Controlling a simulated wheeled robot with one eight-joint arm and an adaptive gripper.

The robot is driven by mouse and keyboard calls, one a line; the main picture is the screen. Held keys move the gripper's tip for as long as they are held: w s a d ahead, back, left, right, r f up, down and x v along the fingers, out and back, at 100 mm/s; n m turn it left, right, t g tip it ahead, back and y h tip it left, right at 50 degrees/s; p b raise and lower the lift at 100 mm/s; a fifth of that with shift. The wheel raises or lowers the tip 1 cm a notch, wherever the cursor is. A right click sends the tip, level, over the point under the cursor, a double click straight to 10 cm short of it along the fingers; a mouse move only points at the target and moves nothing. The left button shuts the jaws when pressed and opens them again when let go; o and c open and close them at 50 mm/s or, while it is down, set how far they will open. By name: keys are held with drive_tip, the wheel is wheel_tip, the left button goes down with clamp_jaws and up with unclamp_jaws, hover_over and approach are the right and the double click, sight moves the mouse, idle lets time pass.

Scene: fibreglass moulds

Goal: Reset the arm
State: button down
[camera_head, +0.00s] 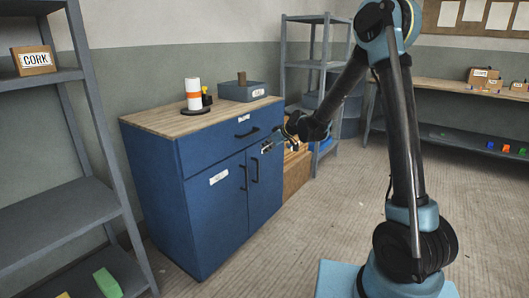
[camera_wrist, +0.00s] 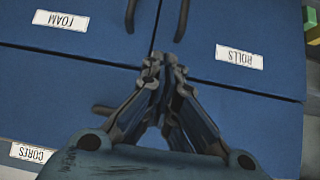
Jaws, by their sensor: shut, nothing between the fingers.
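My gripper (camera_head: 268,147) is at the front of the blue cabinet (camera_head: 200,215), near the upper part of the right door. In the wrist view my gripper (camera_wrist: 165,62) is shut and empty, its fingertips together. There the picture of the cabinet is upside down. Two dark door handles (camera_wrist: 181,20) show just beyond the fingertips; I cannot tell whether the fingers touch anything. Labels read FOAM (camera_wrist: 60,20), ROLLS (camera_wrist: 239,57) and CORES (camera_wrist: 32,152). The drawer and both doors look closed. My arm reaches left from its base at the right.
On the cabinet top stand a white roll with an orange band (camera_head: 193,95) and a grey bin (camera_head: 242,91). A grey shelf (camera_head: 70,215) with a CORK sign (camera_head: 34,60) is at left. A bench (camera_head: 450,92) is at back right. Floor between is clear.

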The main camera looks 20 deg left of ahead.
drive_tip(key=s+d+r+m+h, duration=0.1)
drive_tip(key=s+d+r+m, duration=0.2)
drive_tip(key=d, duration=0.7)
drive_tip(key=s+d+r+m+h, duration=0.15)
drive_tip(key=s+d, duration=0.35)
drive_tip(key=d, duration=0.5)
drive_tip(key=s+d+r+m+h, duration=0.2)
drive_tip(key=s+d+r, duration=0.25)
drive_tip(key=d, duration=0.55)
drive_tip(key=s+d+f+m+h, duration=0.2)
drive_tip(key=s+d+f+m, duration=0.1)
drive_tip(key=s+d, duration=0.7)
drive_tip(key=s+d+f+m+g+h, duration=0.1)
drive_tip(key=s+d+f+m, duration=0.3)
drive_tip(key=s+d, duration=0.6)
drive_tip(key=s+f+h, duration=0.1)
drive_tip(key=s, duration=0.3)
drive_tip(key=shift+s+f, duration=0.35)
drive_tip(key=shift+f, duration=0.05)
drive_tip(key=shift+d+h, duration=0.1)
drive_tip(key=shift+h, duration=0.15)
